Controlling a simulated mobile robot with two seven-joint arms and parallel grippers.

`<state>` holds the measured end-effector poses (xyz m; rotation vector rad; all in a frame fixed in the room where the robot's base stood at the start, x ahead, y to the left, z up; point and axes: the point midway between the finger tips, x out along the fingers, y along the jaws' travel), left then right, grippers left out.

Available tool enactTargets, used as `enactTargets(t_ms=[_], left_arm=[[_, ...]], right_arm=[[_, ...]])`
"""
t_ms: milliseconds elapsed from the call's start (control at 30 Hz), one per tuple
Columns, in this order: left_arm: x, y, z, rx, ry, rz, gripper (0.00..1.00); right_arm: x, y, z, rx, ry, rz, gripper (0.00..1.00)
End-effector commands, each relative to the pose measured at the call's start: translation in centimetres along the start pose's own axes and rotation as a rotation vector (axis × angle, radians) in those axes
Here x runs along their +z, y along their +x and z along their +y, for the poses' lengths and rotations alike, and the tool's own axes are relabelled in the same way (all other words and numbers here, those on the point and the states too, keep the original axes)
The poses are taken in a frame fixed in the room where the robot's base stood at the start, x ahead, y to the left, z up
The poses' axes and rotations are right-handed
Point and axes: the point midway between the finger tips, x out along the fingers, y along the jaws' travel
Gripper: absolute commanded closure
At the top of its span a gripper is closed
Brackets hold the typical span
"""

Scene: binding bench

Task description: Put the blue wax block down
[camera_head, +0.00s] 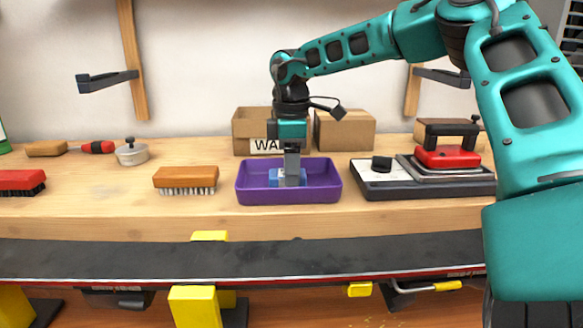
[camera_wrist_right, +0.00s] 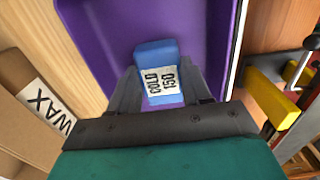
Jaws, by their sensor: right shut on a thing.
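The blue wax block (camera_head: 274,178) is inside the purple tray (camera_head: 290,195) on the bench. In the right wrist view the block (camera_wrist_right: 155,54) has a white label reading "COLD 150" and sits between my fingers, with the purple tray (camera_wrist_right: 97,30) around it. My right gripper (camera_head: 291,178) points straight down into the tray and is shut on the block. It also shows in the right wrist view (camera_wrist_right: 160,88). Whether the block touches the tray floor I cannot tell. My left gripper is not in view.
A cardboard box marked WAX (camera_head: 243,128) and another box (camera_head: 345,130) stand behind the tray. A wooden brush (camera_head: 186,178) lies left of it. A red iron (camera_head: 447,156) on a dark base is at right. A dark belt (camera_head: 250,255) runs along the front.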

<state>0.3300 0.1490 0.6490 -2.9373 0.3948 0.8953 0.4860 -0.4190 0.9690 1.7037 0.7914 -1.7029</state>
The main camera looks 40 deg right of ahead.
Motion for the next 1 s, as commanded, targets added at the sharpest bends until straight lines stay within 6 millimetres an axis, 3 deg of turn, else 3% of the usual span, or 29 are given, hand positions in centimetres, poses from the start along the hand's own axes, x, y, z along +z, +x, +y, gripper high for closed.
enactTargets(t_ms=[67, 100, 367, 700, 1000], left_arm=[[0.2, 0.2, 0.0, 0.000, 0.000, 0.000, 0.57], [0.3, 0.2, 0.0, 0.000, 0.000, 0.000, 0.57], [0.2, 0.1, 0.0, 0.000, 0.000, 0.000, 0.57], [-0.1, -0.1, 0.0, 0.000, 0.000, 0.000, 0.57], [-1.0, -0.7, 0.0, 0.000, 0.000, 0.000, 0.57]], right_arm=[[0.0, 0.2, 0.0, 0.001, 0.000, -0.001, 0.84], [0.0, 0.3, 0.0, 0.000, 0.000, -0.001, 0.51], [0.0, 0.2, 0.0, 0.000, 0.000, -0.001, 0.26], [0.0, -0.5, 0.0, 0.001, 0.000, 0.000, 0.26], [-0.1, -6.5, 0.1, 0.005, 0.001, 0.000, 0.26]])
